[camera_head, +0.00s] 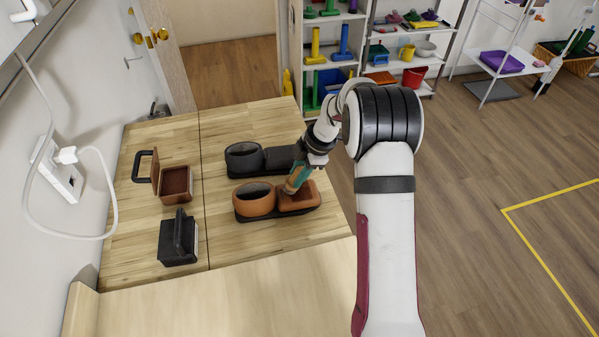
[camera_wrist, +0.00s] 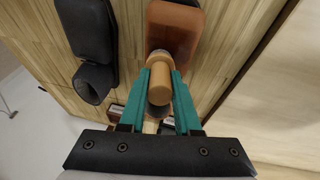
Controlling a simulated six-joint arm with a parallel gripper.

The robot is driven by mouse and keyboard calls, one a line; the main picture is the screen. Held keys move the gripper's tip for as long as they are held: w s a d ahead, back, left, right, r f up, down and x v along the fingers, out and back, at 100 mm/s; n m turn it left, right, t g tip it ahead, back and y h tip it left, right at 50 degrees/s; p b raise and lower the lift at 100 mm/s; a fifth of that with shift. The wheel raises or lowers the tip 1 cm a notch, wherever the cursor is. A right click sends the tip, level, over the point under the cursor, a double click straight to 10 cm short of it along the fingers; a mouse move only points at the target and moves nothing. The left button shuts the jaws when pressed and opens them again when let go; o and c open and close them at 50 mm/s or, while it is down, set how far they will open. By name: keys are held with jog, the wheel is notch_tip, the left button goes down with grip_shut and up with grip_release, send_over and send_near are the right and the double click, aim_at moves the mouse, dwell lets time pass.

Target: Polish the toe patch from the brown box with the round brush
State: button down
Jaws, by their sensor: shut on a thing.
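My gripper (camera_wrist: 160,92) is shut on the tan wooden handle of the round brush (camera_wrist: 160,78). The brush points down, and its end is at the brown toe patch (camera_wrist: 174,38); whether it touches is hard to tell. In the head view the toe patch (camera_head: 302,198) is the flat right end of a brown shoe-like form, beside its round opening (camera_head: 254,200). My gripper (camera_head: 297,180) hangs over the patch's upper left part. The brown box (camera_head: 176,182) stands open at the left of the table, its inside reddish brown.
A black shoe-like form (camera_head: 244,160) lies just behind the brown one. A black box with an upright lid (camera_head: 178,238) stands at the front left. The wooden table (camera_head: 225,250) is clear between the boxes and forms. Shelves stand beyond the table.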

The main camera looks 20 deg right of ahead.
jog(key=shift+s+d, duration=0.1)
jog(key=shift+d, duration=1.4)
notch_tip(320, 180, up, 8)
